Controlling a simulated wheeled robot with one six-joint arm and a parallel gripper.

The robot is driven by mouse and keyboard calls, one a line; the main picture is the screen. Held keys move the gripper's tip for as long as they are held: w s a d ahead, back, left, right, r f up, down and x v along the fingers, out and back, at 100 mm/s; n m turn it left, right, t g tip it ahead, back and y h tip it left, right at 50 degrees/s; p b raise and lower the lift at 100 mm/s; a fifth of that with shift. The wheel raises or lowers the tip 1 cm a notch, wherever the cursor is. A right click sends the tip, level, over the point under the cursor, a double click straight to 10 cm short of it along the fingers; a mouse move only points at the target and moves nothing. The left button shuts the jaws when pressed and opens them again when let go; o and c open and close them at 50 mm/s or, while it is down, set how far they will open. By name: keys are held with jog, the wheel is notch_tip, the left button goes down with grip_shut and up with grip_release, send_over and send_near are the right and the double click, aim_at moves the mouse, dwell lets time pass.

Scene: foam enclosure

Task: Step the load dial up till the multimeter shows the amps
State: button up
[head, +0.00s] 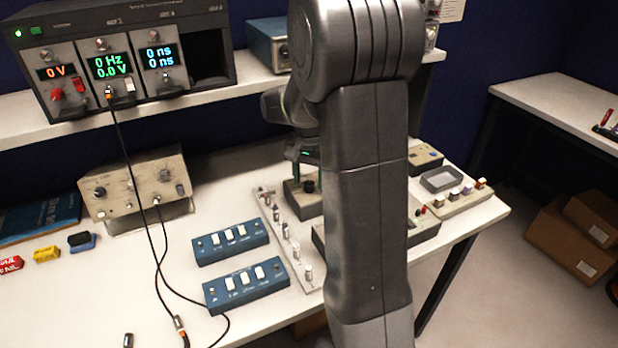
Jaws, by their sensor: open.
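My gripper (300,168) is open and points down, partly hidden by my own arm. It is over a small dark box with a black round knob (309,186) on top. The knob is just below the fingers; I cannot tell whether they touch it or reach around it. This knob may be the load dial, but no label is readable. No multimeter with an amps reading can be made out. My arm hides much of the right middle of the bench.
An instrument rack (130,55) on the shelf reads 0 V, 0 Hz, 0.0 V and 0 ns. A beige instrument (138,190), two blue switch boxes (231,241) (245,286) and black cables (160,250) occupy the left bench. A grey tray (448,180) is at right.

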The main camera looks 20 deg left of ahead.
jog(key=shift+f, duration=0.15)
jog(key=c, duration=1)
jog(key=shift+m, duration=0.4)
jog(key=m+p, duration=0.1)
jog(key=m, duration=0.2)
jog(key=shift+m, duration=2.6)
jog(key=o, duration=1)
